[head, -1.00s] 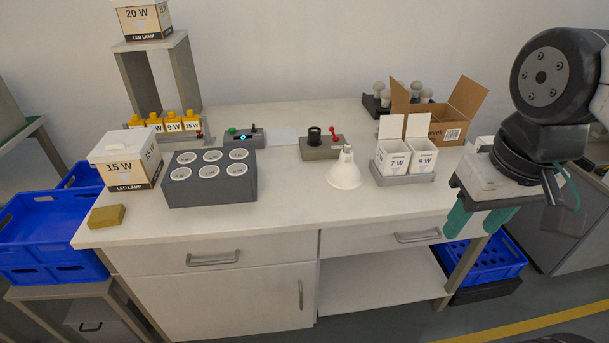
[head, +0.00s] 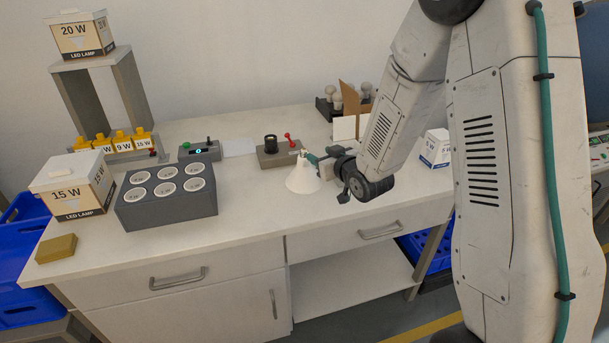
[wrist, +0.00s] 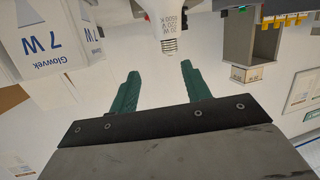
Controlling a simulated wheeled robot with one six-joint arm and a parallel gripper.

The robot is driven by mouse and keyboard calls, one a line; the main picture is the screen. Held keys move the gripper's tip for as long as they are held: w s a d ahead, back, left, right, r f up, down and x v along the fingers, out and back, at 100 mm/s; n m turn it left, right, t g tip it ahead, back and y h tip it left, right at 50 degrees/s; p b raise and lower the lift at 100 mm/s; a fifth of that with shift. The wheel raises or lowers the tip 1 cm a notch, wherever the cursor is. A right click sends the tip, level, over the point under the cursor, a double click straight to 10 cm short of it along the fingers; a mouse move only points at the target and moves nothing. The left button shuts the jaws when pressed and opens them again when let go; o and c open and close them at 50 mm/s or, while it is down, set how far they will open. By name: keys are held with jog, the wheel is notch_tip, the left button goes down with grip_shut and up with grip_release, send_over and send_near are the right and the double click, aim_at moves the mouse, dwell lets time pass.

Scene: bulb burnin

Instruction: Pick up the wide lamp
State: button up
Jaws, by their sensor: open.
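The wide lamp (head: 303,180) is a white cone standing on its broad face on the table, its metal screw base pointing up. My gripper (head: 314,157) is at its right side, near the narrow neck, with green fingers. In the wrist view the lamp (wrist: 166,14) shows at the top edge, with printed text beside its screw base; its broad part is out of frame. The green fingers of my gripper (wrist: 160,70) are apart and nothing is between them. The screw base appears just beyond the fingertips, roughly in line with the gap.
A grey block with several round sockets (head: 168,217) stands left of the lamp. A device with a red lever (head: 278,157) is behind it. A Glowvek 7 W carton (wrist: 50,45) is close by in the wrist view. My arm hides the table's right part.

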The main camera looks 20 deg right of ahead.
aim_at(304, 153)
jog(key=w+a+f, duration=0.1)
jog(key=w, duration=0.1)
jog(key=w+a+f+t+y, duration=0.1)
jog(key=w, duration=0.2)
jog(key=w+a+f+t+y, duration=0.1)
jog(key=w, duration=0.1)
jog(key=shift+w+a+f, duration=0.1)
jog(key=shift+w, duration=0.2)
grip_shut()
